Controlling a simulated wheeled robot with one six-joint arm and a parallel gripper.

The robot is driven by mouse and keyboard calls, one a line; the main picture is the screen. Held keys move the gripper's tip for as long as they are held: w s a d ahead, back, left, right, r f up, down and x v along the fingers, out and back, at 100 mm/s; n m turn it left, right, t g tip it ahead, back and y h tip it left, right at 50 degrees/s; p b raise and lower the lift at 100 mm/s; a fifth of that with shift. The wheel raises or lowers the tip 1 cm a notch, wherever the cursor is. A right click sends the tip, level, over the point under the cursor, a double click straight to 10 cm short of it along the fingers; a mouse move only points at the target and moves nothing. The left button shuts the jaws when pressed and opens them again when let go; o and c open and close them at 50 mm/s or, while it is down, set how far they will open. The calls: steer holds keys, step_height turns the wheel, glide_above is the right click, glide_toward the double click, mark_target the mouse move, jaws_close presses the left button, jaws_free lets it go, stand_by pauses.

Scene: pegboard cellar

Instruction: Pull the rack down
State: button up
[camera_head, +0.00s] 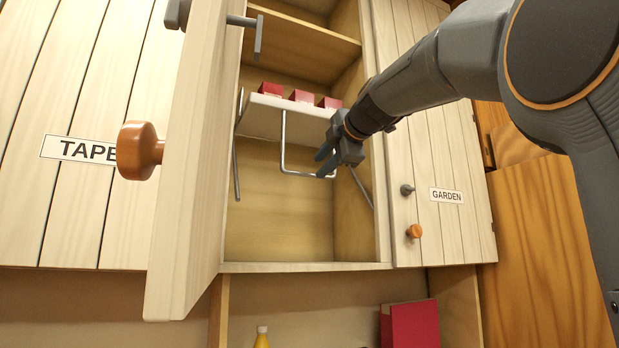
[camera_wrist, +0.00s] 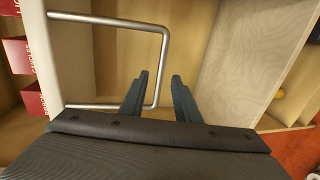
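The rack (camera_head: 268,117) is a pale shelf board inside the open cabinet, with red boxes on it. A grey U-shaped metal handle (camera_head: 284,150) hangs from its front. My gripper (camera_head: 326,162) is at the right end of the handle's lower bar and hides part of it. In the wrist view, the two dark fingers (camera_wrist: 158,97) stand apart, and the handle's cross bar (camera_wrist: 163,60) shows between them. A gap shows on both sides of the bar, so the fingers are not closed on it. I cannot tell how deep the bar sits between them.
The open cabinet door (camera_head: 188,170) with an orange knob (camera_head: 138,150) stands at left, near the opening. The closed GARDEN door (camera_head: 440,160) is at right. Below are a yellow bottle (camera_head: 262,338) and a red box (camera_head: 410,323). The space under the rack is empty.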

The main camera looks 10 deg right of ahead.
mark_target(312, 174)
steer(key=shift+p+x, duration=2)
steer(key=shift+x, duration=1.65)
steer(key=shift+a+f, duration=0.1)
steer(key=shift+a, duration=0.05)
jaws_close()
